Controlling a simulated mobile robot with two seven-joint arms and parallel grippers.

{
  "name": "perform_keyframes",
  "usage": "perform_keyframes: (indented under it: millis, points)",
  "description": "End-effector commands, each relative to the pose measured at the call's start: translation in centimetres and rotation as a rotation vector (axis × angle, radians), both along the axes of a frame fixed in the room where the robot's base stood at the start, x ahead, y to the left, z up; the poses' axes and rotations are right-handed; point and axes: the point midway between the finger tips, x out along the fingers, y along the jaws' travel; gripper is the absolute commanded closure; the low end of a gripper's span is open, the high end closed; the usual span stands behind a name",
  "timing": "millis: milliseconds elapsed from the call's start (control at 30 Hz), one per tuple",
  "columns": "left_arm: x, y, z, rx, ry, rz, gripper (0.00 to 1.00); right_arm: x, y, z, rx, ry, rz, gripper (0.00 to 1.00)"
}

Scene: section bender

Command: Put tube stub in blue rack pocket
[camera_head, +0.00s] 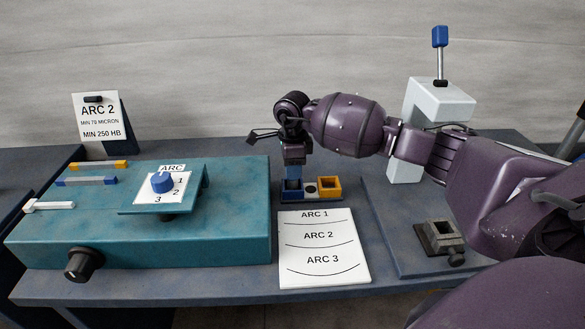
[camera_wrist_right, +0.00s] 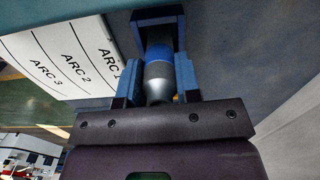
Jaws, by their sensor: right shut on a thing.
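My right gripper (camera_head: 293,172) points down over the blue rack pocket (camera_head: 292,194) at the left end of a small rack. In the right wrist view, its two blue fingers (camera_wrist_right: 158,82) are shut on the tube stub (camera_wrist_right: 158,52), a grey cylinder with a blue band. The stub's far end is at the blue pocket (camera_wrist_right: 148,16), framed by its walls. I cannot tell how deep it sits. In the head view the stub is not clearly distinguishable from the fingers. My left gripper is not in view.
The rack also has a dark middle spot and a yellow pocket (camera_head: 329,186). The ARC sheet (camera_head: 322,262) lies in front. A teal machine (camera_head: 220,235) stands left. A grey stand (camera_head: 443,104) and a dark square fixture (camera_head: 440,238) are right.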

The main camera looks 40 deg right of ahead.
Motion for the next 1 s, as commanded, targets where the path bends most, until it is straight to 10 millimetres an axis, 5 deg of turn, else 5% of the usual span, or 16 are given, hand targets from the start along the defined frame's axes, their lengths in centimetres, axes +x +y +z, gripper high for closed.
perform_keyframes:
  millis: [433,467,600,1000]
  points:
    - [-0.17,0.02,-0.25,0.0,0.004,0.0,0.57,0.02,-0.03,-0.68,0.0,-0.001,0.0,0.96]
    - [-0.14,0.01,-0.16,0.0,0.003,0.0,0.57,0.01,-0.02,-0.61,0.0,-0.001,0.0,0.65]
    - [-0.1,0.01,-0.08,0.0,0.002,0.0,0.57,0.01,-0.02,-0.56,0.0,-0.001,0.0,0.44]
    - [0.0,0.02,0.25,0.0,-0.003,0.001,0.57,0.07,-0.04,0.32,-0.001,-0.004,0.0,0.44]
